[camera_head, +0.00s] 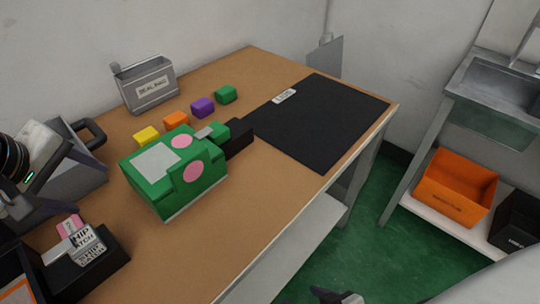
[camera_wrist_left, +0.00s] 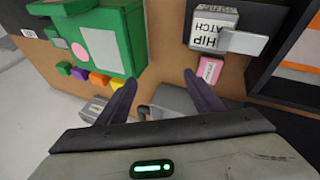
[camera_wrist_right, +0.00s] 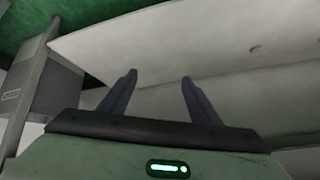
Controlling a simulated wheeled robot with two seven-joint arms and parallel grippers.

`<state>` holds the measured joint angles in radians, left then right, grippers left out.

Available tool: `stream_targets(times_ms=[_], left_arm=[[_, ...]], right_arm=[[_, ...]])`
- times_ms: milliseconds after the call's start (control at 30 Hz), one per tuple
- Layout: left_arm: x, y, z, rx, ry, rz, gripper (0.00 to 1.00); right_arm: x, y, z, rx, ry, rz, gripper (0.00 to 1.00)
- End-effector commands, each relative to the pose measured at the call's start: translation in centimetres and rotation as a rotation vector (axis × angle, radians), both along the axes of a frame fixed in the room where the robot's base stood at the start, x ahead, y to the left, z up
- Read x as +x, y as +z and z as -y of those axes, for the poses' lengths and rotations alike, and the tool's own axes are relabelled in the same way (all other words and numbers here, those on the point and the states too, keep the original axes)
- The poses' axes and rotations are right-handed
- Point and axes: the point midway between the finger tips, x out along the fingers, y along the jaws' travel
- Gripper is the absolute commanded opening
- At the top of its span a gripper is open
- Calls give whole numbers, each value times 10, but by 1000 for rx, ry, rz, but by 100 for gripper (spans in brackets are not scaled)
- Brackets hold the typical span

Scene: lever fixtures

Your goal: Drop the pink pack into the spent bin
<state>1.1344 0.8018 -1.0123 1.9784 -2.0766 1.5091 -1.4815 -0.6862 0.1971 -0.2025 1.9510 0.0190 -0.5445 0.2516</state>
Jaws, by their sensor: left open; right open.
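A small pink block (camera_head: 68,225), which looks like the pink pack, sits at the lower left beside a grey latch-like piece lettered "SHIP BATCH" (camera_head: 88,247) on a black base. It also shows in the left wrist view (camera_wrist_left: 209,70), with a label on its face. My left gripper (camera_wrist_left: 159,82) is open and empty above the table, apart from the pink block. My right gripper (camera_wrist_right: 159,76) is open and empty, low by the table's front side. I cannot read which container is the spent bin; a labelled grey bin (camera_head: 148,88) stands at the back.
A green device (camera_head: 172,172) with pink discs stands mid-table, with yellow (camera_head: 147,137), orange (camera_head: 176,120), purple (camera_head: 203,107) and green (camera_head: 225,95) blocks behind it. A black mat (camera_head: 322,120) lies clear at right. Orange (camera_head: 455,190) and black (camera_head: 518,222) bins occupy a low shelf.

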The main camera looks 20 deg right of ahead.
Motion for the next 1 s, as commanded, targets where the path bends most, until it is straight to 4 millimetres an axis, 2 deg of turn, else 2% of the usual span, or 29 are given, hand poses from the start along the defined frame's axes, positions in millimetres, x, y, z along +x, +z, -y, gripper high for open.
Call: stream_targets(times_ms=[33, 100, 233, 500, 767, 1000], left_arm=[[-7, 1, -18, 121, -30, -16, 61], [-18, -3, -37, 251, -64, -49, 61], [-30, -9, -57, 385, -100, -97, 61], [-22, -45, -68, 415, -109, -115, 61], [-15, -66, -72, 413, -109, -115, 61], [-4, -98, -77, 411, -108, -113, 61]], right_arm=[[4, 12, -8, -10, 33, 30, 57], [8, 18, -14, -30, 71, 65, 57], [12, 23, -18, -57, 108, 101, 57], [12, 24, -18, -67, 117, 107, 57], [12, 26, -17, -69, 116, 105, 57], [11, 29, -15, -69, 113, 104, 57]])
